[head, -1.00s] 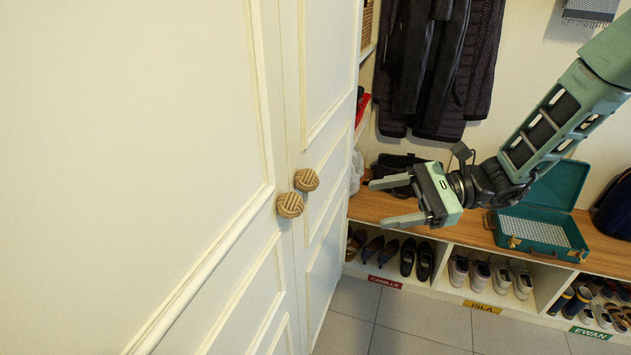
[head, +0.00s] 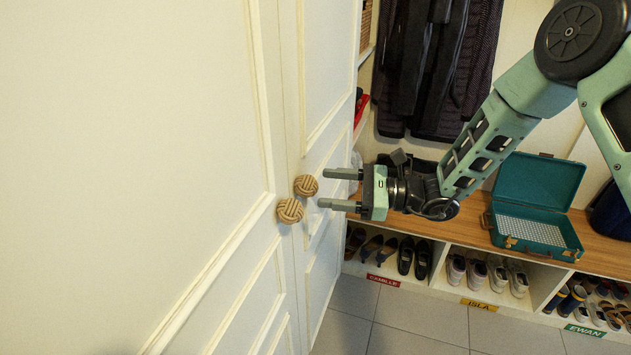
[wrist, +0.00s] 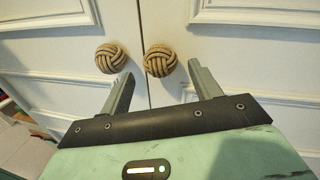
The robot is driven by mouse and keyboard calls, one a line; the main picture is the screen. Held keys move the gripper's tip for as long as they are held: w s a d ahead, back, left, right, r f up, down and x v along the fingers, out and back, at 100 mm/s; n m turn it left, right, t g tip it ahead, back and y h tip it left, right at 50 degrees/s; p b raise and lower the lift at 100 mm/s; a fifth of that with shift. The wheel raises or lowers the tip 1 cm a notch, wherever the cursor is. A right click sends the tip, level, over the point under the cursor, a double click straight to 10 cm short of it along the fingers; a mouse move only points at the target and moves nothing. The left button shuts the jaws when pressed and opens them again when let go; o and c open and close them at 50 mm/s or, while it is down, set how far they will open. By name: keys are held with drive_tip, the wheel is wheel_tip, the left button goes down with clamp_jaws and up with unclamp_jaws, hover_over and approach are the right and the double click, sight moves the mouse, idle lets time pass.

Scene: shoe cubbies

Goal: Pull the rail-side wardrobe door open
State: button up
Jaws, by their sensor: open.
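The wardrobe has two cream panelled doors, both closed, meeting at a vertical seam. The far door (head: 330,95), on the side of the hanging coats, has a round woven rope knob (head: 306,185). The near door (head: 130,150) has a matching knob (head: 290,210). My gripper (head: 335,189) is open and empty, pointing at the doors a short way off the knobs. In the wrist view the right knob (wrist: 160,60) lies ahead between the fingertips (wrist: 160,80). The left knob (wrist: 110,58) is ahead of the left finger. Neither knob is held.
A wooden bench (head: 450,228) with shoe cubbies below runs along the back wall. An open teal case (head: 535,210) stands on it. Dark coats (head: 435,70) hang above. Grey floor tiles (head: 400,318) in front are clear.

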sight(315, 187)
drive_tip(key=shift+w+a+p, duration=0.15)
drive_tip(key=shift+a, duration=0.85)
drive_tip(key=shift+w+a+p, duration=0.15)
drive_tip(key=shift+a, duration=0.85)
